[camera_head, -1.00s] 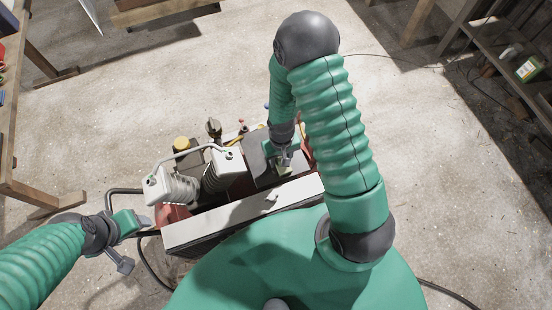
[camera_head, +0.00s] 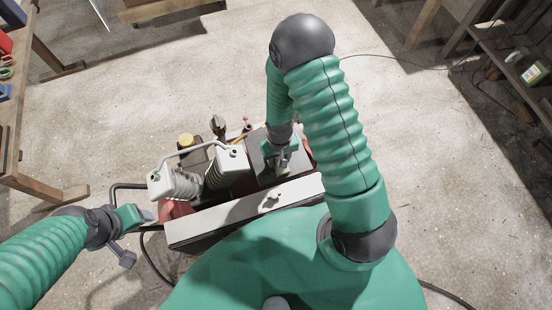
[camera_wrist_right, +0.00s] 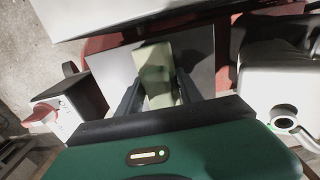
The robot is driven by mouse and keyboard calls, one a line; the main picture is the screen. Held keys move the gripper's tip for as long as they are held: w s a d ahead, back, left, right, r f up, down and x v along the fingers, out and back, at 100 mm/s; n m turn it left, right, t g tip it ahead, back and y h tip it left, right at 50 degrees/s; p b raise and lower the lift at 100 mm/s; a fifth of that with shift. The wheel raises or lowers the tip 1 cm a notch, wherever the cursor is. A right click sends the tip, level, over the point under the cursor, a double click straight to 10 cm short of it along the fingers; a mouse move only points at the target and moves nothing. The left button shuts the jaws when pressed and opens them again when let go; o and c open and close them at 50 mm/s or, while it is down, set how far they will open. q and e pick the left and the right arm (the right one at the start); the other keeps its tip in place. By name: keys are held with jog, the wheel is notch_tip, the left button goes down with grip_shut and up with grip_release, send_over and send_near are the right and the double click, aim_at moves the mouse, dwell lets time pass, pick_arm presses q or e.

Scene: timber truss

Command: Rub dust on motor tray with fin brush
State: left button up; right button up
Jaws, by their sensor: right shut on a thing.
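My right gripper (camera_head: 281,160) reaches down onto the machine, right of its pale finned cylinders. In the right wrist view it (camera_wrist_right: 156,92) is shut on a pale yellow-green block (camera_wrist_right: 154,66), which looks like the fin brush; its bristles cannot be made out. The block is over a flat grey plate (camera_wrist_right: 198,62), which looks like the motor tray; it also shows in the head view (camera_head: 257,160). I cannot tell whether they touch, and no dust can be made out. My left gripper (camera_head: 146,216) is at the machine's left end beside a black bar; its jaws are unclear.
A long pale panel (camera_head: 240,215) runs along the machine's near side. White finned cylinders (camera_head: 178,186) and a bent pipe stand left of the plate. A wooden bench (camera_head: 45,188) is at left and a shelf (camera_head: 515,75) at right.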

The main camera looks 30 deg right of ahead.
jog(key=shift+s+d, duration=0.25)
jog(key=shift+d, duration=0.6)
jog(key=shift+w+a+r+p, duration=0.1)
jog(key=shift+w+a+p, duration=0.1)
jog(key=shift+a+p, duration=0.3)
jog(key=shift+w+a, duration=0.2)
jog(key=shift+a, duration=0.85)
notch_tip(320, 180, up, 6)
jog(key=p, duration=0.5)
jog(key=shift+p, duration=0.4)
jog(key=shift+w, duration=0.1)
